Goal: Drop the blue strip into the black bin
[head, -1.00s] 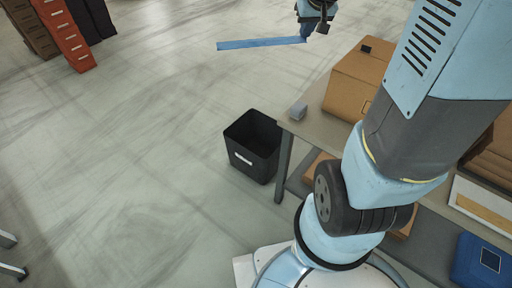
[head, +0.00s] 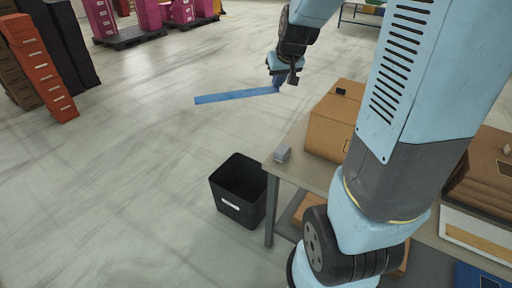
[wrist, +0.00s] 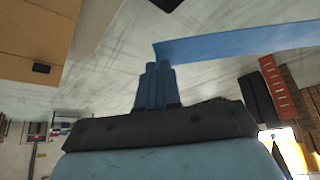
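The blue strip (head: 236,96) is long and thin and sticks out to the left from my gripper (head: 278,88) in the head view. My gripper is shut on the strip's right end and holds it in the air. In the wrist view the two blue fingers (wrist: 155,85) are together and the strip (wrist: 240,42) runs off to the right from their tips. The black bin (head: 222,204) stands on the floor, open at the top, with a white label on its front. It appears empty. In the head picture the strip is above the bin and apart from it.
A table (head: 292,172) stands right of the bin, with a small grey block (head: 282,154) at its corner and a cardboard box (head: 330,125) on top. Orange drawers (head: 40,68) and black stacks stand at far left. The floor left of the bin is clear.

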